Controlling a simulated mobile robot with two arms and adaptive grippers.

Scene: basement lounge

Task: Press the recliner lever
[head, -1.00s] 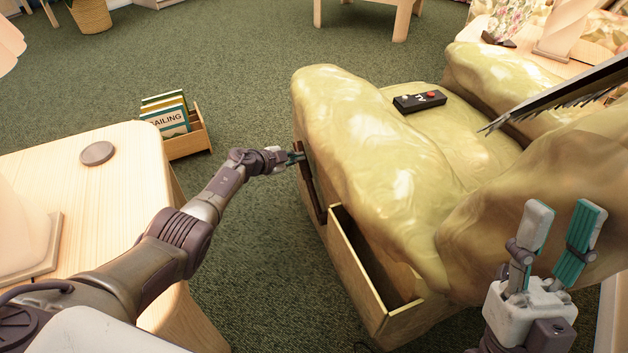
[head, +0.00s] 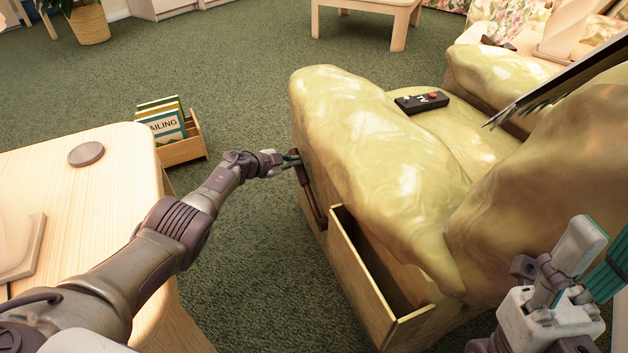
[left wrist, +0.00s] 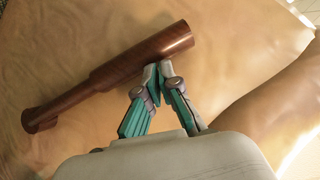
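The recliner (head: 375,160) is yellow-green. Its brown lever (head: 312,205) is on the side facing my left arm. In the left wrist view the lever (left wrist: 110,75) is a dark red-brown bar with a thicker end. My left gripper (head: 293,158) is at the lever's upper end. In the left wrist view its two fingertips (left wrist: 163,67) are together, right by the lever's thick end. They do not enclose the bar, and I cannot tell whether they touch it. My right gripper (head: 607,250) is open and empty at the lower right, partly cut off by the frame.
A remote (head: 422,102) lies on the seat. An open side box (head: 362,275) is on the recliner's near side. A wooden table (head: 110,165) with a round coaster (head: 86,154) stands at left. A crate of records (head: 185,148) sits on the green carpet beyond it.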

